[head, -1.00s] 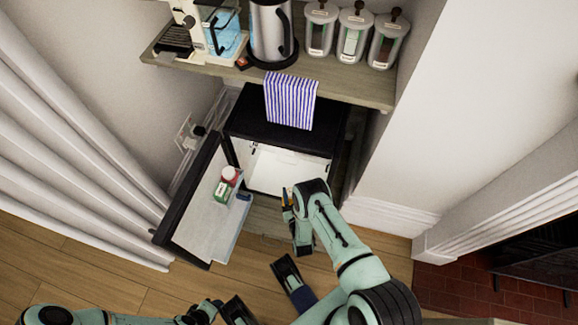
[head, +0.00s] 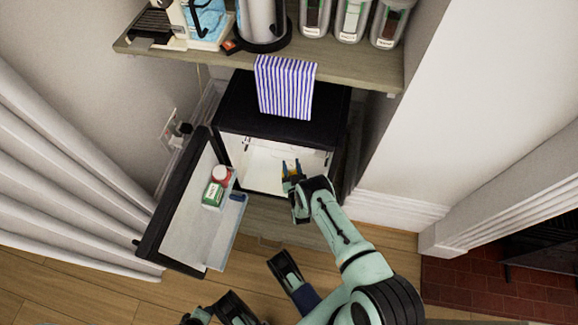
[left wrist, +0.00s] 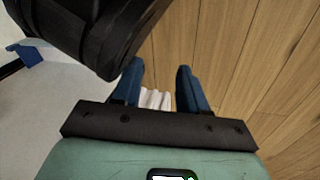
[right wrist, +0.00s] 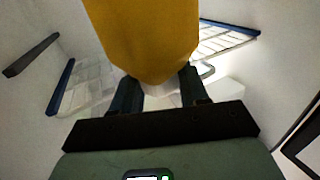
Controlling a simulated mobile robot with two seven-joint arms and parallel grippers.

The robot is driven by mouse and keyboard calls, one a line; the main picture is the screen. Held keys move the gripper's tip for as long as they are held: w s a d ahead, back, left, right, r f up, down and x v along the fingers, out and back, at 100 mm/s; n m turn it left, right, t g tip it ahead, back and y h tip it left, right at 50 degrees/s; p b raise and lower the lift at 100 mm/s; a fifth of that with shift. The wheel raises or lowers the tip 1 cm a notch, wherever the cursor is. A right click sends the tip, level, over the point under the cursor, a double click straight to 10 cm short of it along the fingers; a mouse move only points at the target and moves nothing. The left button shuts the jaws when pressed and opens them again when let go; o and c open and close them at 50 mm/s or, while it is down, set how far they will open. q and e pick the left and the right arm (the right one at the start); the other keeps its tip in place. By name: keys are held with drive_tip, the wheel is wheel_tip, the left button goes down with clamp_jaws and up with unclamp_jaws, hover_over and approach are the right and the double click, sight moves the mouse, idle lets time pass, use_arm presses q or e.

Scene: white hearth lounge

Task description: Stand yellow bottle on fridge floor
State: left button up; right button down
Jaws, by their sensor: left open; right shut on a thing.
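The small black fridge (head: 235,105) stands under a wooden shelf with its door (head: 180,205) open to the left. Its white interior (head: 262,160) is visible, but the floor is only partly in view. My right gripper (head: 291,171) is at the fridge opening, shut on the yellow bottle. The bottle (right wrist: 150,35) fills the top middle of the right wrist view; only a sliver of yellow shows in the head view. White walls and blue-edged racks surround it in the right wrist view. My left gripper (left wrist: 160,80) is open and empty, above the wooden floor.
The open door holds a red-and-white container (head: 221,175) and a green-and-white carton (head: 212,194) in its rack. A kettle (head: 262,22) and canisters (head: 352,18) stand on the shelf above.

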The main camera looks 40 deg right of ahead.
drive_tip(key=shift+x, duration=0.8)
drive_tip(key=shift+w+d+b, duration=0.25)
drive_tip(key=shift+w+b, duration=0.15)
drive_tip(key=shift+w, duration=0.1)
wheel_tip(320, 180, down, 3)
drive_tip(key=shift+f+b, duration=0.1)
drive_tip(key=shift+b, duration=0.8)
use_arm(q)
drive_tip(key=s+f+g, duration=0.2)
drive_tip(key=s+f, duration=0.2)
drive_tip(key=s, duration=0.1)
drive_tip(key=shift+s+a, duration=0.4)
drive_tip(key=shift+f, duration=0.15)
use_arm(e)
drive_tip(key=shift+f, duration=0.1)
drive_tip(key=shift+f, duration=0.2)
drive_tip(key=c, duration=0.6)
unclamp_jaws()
drive_tip(key=shift+s, duration=0.1)
use_arm(q)
drive_tip(key=shift+s+f, duration=0.15)
drive_tip(key=shift+s, duration=0.2)
